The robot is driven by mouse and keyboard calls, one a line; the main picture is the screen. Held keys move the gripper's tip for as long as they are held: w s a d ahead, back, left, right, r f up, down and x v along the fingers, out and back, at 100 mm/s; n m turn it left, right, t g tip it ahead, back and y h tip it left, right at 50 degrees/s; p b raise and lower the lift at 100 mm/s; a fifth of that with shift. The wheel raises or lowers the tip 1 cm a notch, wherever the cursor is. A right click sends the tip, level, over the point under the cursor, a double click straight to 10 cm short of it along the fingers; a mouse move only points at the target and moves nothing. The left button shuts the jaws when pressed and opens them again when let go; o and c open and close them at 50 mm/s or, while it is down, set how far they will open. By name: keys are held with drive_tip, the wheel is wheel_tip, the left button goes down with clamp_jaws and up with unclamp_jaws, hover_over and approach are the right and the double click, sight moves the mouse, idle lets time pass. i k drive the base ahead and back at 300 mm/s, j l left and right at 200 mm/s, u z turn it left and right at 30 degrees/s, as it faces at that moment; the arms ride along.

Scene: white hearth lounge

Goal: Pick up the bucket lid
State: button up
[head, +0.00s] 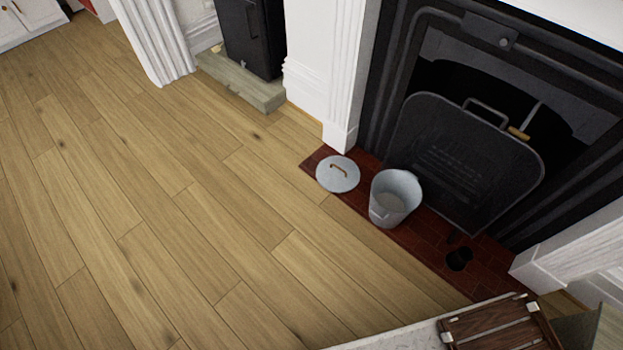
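The bucket lid (333,181) is a round, pale grey metal disc with a small brown handle (339,171) on top. It lies flat on the left end of the red brick hearth, its near edge close to the wooden floor. The grey metal bucket (391,204) stands upright and open just right of the lid, apart from it. My gripper does not show in the head view.
A black fire screen (440,150) leans at the fireplace behind the bucket. A white column (343,75) rises behind the lid. A pale surface with a brown slatted wooden object (497,328) is at bottom right. The wooden floor (180,220) at left is clear.

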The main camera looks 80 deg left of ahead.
sight(336, 174)
drive_tip(key=u, duration=3.05)
drive_tip(key=l, duration=0.1)
